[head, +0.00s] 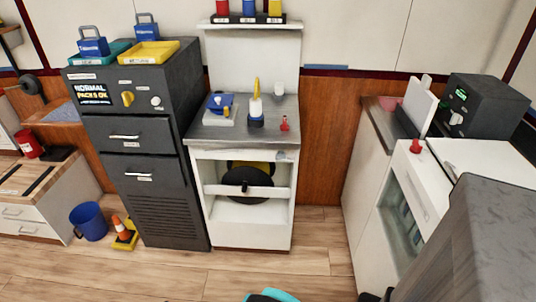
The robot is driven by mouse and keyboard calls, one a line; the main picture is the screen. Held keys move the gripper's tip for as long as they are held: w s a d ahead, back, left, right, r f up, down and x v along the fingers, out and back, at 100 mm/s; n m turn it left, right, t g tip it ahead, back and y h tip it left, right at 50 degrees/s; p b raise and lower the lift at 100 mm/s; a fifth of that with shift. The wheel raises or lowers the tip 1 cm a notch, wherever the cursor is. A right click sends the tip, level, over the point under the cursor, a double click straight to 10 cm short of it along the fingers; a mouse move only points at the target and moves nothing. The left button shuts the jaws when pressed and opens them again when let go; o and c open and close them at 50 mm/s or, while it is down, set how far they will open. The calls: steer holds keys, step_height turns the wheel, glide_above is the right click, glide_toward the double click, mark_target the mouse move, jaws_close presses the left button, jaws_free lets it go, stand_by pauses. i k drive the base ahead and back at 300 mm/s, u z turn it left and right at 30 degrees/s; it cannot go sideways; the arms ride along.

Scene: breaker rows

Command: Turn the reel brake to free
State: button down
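A dark reel (248,177) with yellow behind it sits in the open bay of a white cabinet (205,225). A white bar (275,193) crosses in front of it, with a small black knob (246,190) near its middle. A small blue-grey part (285,156) is on the cabinet front above the bay. I cannot tell which part is the reel brake, nor its setting; the labels are too small to read. My gripper is not in view.
A dark cabinet (150,205) on the left carries a yellow knob (127,99), a pale knob (155,101) and a display. A blue bucket (89,221) and an orange cone (124,232) stand on the floor. The floor before the white cabinet is mostly clear; a counter (376,150) is at right.

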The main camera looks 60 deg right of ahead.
mark_target(280, 155)
steer(key=u, duration=0.6)
steer(key=k, duration=0.15)
steer(key=z, duration=2.7)
steer(key=k, duration=0.6)
steer(key=u, duration=0.2)
steer(key=i, duration=0.6)
